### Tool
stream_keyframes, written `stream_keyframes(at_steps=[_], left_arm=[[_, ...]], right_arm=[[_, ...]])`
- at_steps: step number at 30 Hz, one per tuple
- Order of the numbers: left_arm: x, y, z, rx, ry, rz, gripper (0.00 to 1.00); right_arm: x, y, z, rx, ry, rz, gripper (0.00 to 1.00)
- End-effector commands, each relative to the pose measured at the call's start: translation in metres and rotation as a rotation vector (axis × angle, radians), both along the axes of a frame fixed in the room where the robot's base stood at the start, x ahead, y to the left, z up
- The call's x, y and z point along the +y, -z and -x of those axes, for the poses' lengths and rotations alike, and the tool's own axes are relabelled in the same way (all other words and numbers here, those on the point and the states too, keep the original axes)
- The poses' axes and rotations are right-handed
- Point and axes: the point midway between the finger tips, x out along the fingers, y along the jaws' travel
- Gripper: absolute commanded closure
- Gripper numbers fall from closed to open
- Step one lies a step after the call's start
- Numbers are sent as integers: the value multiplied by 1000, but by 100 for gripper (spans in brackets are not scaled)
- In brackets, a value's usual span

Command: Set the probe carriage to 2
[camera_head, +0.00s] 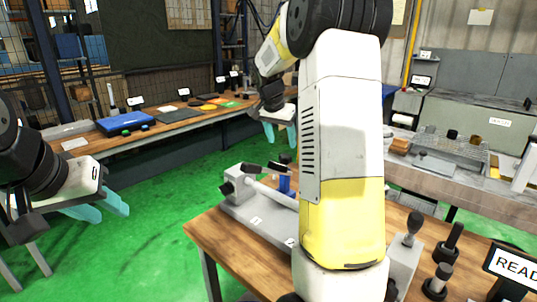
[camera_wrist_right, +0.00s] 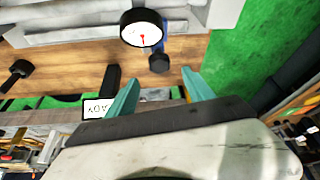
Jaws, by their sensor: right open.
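The grey fixture (camera_head: 233,205) lies on the wooden table, with number labels 1 (camera_head: 257,220) and 2 (camera_head: 290,241) on its front. A blue part (camera_head: 284,182), which looks like the probe carriage, stands near the fixture's rod, close to label 1's side; my right arm hides much beyond it. In the right wrist view a round dial with a red needle (camera_wrist_right: 143,28) sits in front of a blue post (camera_wrist_right: 158,47). My right gripper (camera_wrist_right: 160,92) is open and empty, apart from the dial. It also shows in the head view (camera_head: 278,124). My left gripper (camera_head: 101,207) is open and empty at the left.
Black-knobbed parts (camera_head: 447,247) and a READ sign (camera_head: 516,265) stand at the table's right. A long bench (camera_head: 165,130) with coloured items runs behind at the left. A grey workbench (camera_head: 455,178) is at the right. Green floor lies clear between.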

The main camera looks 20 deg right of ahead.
Motion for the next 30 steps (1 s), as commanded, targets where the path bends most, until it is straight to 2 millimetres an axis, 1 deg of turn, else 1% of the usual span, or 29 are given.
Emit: stream_keyframes(at_steps=[9,13,18,25,26,27,29,30], left_arm=[[0,0,0,0,0,0,64],[0,0,0,0,0,0,64],[0,0,0,0,0,0,64],[0,0,0,0,0,0,64],[0,0,0,0,0,0,64],[0,0,0,0,0,0,64],[0,0,0,0,0,0,64],[0,0,0,0,0,0,64]], right_arm=[[-14,46,-12,4,2,-1,39],[-18,60,-16,2,2,-1,39],[-21,69,-19,1,0,-1,39],[-21,69,-19,0,0,-1,39],[-21,69,-19,0,0,-1,43],[-21,69,-19,0,0,-1,51],[-21,69,-19,0,0,-1,62],[-21,69,-19,0,0,-1,70]])
